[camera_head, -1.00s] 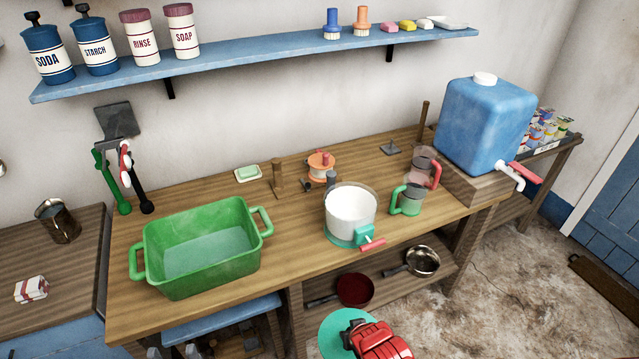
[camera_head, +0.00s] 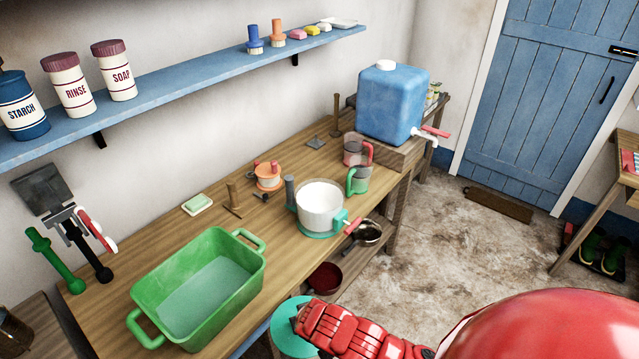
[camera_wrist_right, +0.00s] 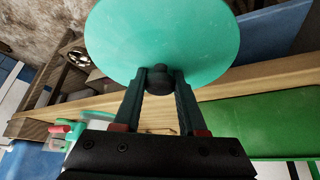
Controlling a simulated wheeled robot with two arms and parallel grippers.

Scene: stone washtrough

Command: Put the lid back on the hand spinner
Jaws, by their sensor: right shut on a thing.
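The hand spinner (camera_head: 320,207) stands upright on the wooden counter. It is a round tub, white inside, on a teal base, with a red-handled crank at its front right. Its top is uncovered. The lid (camera_head: 287,318) is a flat teal disc. It is in front of the counter's edge in the head view, partly hidden by my red right arm. In the right wrist view the lid (camera_wrist_right: 165,35) fills the top middle. My right gripper (camera_wrist_right: 158,82) is shut on its dark knob. The lid is apart from the spinner. My left gripper is in neither current view.
A green basin (camera_head: 195,290) with water stands left of the spinner. Two cups (camera_head: 357,180) stand close to its right, with a blue water tank (camera_head: 392,103) beyond. An orange-topped small device (camera_head: 267,176) and soap dish (camera_head: 197,204) lie behind. The floor at right is mostly clear.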

